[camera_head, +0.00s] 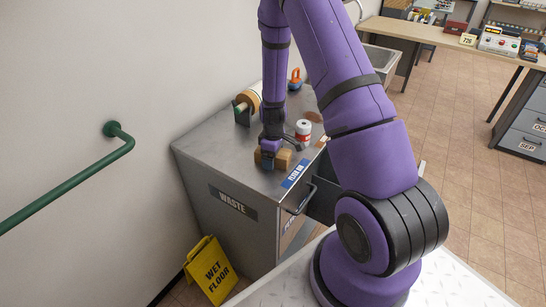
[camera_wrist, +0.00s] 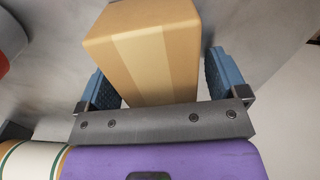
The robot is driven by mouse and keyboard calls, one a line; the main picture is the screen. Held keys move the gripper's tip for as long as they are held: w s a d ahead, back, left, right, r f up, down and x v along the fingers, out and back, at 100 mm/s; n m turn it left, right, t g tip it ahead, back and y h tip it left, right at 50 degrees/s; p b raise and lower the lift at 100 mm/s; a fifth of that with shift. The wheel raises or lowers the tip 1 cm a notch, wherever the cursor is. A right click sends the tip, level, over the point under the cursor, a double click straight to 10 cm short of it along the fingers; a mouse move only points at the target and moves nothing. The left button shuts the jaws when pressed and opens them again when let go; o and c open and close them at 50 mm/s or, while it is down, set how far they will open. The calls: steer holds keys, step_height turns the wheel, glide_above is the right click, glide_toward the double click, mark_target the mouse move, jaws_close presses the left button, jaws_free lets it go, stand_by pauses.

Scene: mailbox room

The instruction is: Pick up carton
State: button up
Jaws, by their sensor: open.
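The carton (camera_wrist: 150,50) is a small brown box with a lighter tape band, sitting on the grey cabinet top (camera_head: 205,148). In the head view the carton (camera_head: 283,160) is partly hidden by my gripper (camera_head: 268,158). In the wrist view my gripper (camera_wrist: 160,85) is open, with one blue finger pad on each side of the carton.
A red and white can (camera_head: 303,130) stands right beside the carton. A tape roll (camera_head: 247,104) and an orange item (camera_head: 295,79) stand farther back. The wall and green rail (camera_head: 70,180) are at left. A yellow wet floor sign (camera_head: 211,270) stands below the cabinet.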

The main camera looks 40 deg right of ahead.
steer(key=shift+f, duration=0.1)
steer(key=c, duration=1)
